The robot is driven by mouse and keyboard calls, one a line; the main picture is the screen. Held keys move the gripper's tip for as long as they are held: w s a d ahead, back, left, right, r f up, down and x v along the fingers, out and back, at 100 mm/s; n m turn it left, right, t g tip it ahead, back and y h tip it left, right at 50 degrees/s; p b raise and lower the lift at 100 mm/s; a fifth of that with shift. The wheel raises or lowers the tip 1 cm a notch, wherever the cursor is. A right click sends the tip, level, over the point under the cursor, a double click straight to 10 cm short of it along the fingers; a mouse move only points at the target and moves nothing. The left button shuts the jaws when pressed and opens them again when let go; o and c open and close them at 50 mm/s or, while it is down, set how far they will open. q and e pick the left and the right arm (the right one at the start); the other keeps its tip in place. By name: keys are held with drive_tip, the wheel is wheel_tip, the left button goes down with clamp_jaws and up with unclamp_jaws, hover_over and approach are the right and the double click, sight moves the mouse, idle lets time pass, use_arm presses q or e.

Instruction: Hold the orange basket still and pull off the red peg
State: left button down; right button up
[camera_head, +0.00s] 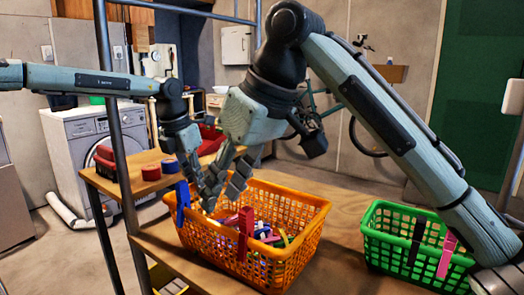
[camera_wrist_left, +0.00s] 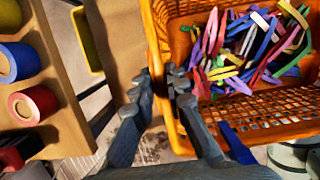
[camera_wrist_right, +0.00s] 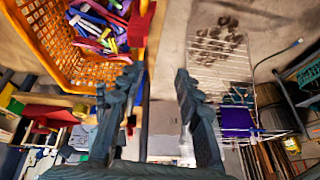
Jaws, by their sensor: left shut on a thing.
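The orange basket (camera_head: 300,215) sits on the wooden table, holding a jumble of coloured pegs (camera_wrist_left: 245,45). The red peg (camera_head: 246,228) is clipped upright on its near wall; a red piece at the rim in the right wrist view (camera_wrist_right: 139,24) looks like the same peg. A blue peg (camera_head: 183,203) is clipped on the basket's left side. My left gripper (camera_wrist_left: 162,82) is shut on the basket's rim. My right gripper (camera_wrist_right: 158,80) is open and empty, its fingers beside the basket and apart from the red peg. In the head view the two grippers overlap.
A green basket (camera_head: 375,225) with a black peg (camera_head: 416,240) and a pink peg (camera_head: 446,255) stands at the right. Rolls of red tape (camera_head: 151,173) and blue tape (camera_head: 170,165) lie on a shelf at left. A metal post (camera_head: 118,130) rises by my left arm.

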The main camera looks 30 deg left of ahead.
sight(248, 209)
drive_tip(key=w+d+r+h, duration=0.2)
drive_tip(key=w+d+r, duration=0.1)
drive_tip(key=d+r, duration=0.25)
drive_tip(key=shift+n, duration=0.3)
drive_tip(key=shift+a+x, duration=0.15)
drive_tip(key=shift+x, duration=2.6)
drive_tip(key=shift+a+x, duration=0.1)
drive_tip(key=shift+x, duration=2.7)
drive_tip(key=shift+r, duration=0.1)
clamp_jaws()
drive_tip(key=shift+r, duration=4.25)
